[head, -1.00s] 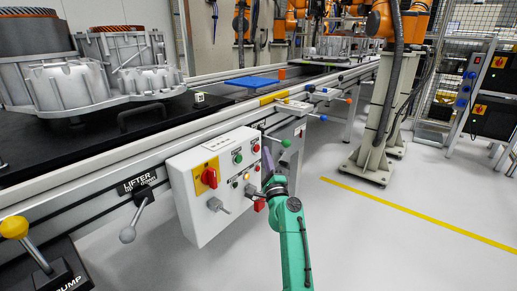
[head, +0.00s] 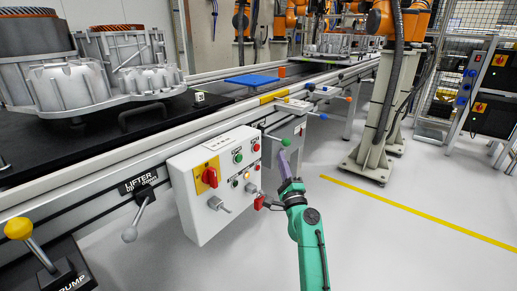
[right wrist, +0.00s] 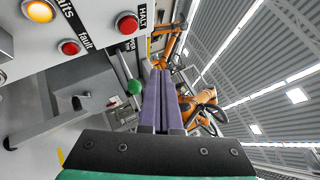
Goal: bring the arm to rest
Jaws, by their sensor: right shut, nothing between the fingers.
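My right arm is green and comes up from the bottom of the head view. Its gripper (head: 285,163) has purple fingers and stands just right of the white control box (head: 207,205), below the green-knobbed lever (head: 285,142). In the right wrist view the two purple fingers (right wrist: 162,85) lie side by side, shut and empty. The green knob (right wrist: 135,87) shows just left of the fingers there, and I cannot tell the gap between them. My left gripper is not in view.
The box carries a red rotary switch (head: 209,177) and several buttons. Levers with yellow (head: 17,228) and grey (head: 129,235) knobs stand at the left. Stator housings (head: 75,85) sit on the line's black top. Open floor (head: 400,250) lies to the right.

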